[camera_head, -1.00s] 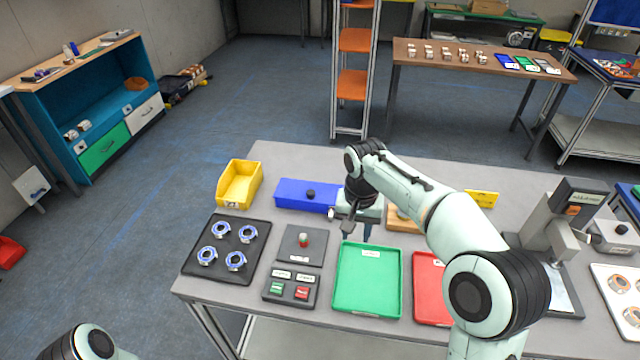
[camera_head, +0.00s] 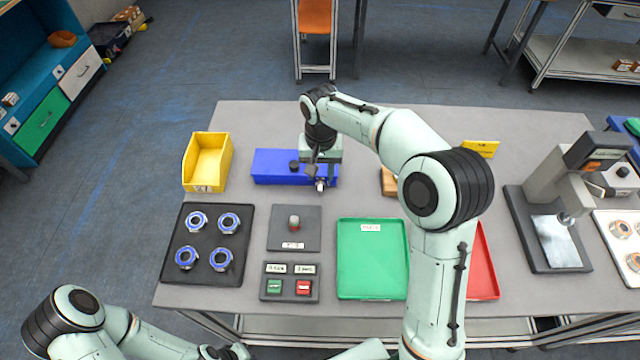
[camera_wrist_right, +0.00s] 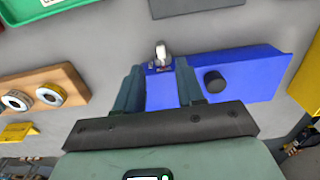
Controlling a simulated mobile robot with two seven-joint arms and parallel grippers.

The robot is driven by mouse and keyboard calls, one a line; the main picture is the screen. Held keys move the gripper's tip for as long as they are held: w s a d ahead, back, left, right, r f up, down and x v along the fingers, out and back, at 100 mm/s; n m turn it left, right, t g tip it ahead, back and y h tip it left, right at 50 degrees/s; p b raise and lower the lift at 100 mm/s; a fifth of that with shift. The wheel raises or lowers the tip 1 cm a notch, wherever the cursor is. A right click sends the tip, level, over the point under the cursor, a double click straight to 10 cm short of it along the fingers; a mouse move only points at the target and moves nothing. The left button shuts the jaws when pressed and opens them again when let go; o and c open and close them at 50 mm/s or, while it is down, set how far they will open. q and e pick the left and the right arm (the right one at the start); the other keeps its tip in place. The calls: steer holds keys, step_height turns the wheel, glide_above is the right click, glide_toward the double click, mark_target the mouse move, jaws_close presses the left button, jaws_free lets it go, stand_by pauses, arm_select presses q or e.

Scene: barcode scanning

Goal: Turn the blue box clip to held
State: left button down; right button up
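The blue box (camera_head: 270,167) lies on the grey table, with a black round knob on its top. Its clip (camera_head: 320,184), a small silver metal piece, is at the front right end of the box. The clip also shows in the right wrist view (camera_wrist_right: 161,54), standing up at the box edge. My right gripper (camera_head: 318,172) is over that end of the box. In the right wrist view its two fingers (camera_wrist_right: 159,66) are apart, with the clip just beyond and between their tips. I cannot see any contact.
A yellow bin (camera_head: 207,162) stands left of the box. A black tray (camera_head: 207,268) with blue-ringed parts, a grey button panel (camera_head: 290,288) and a green tray (camera_head: 372,290) are in front. A wooden block (camera_wrist_right: 45,78) lies beside the box. A press (camera_head: 560,200) stands at the right.

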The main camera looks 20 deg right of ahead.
mark_target(320, 187)
step_height(320, 187, down, 6)
steer(key=shift+w+f, duration=0.15)
steer(key=shift+c, duration=0.3)
jaws_close()
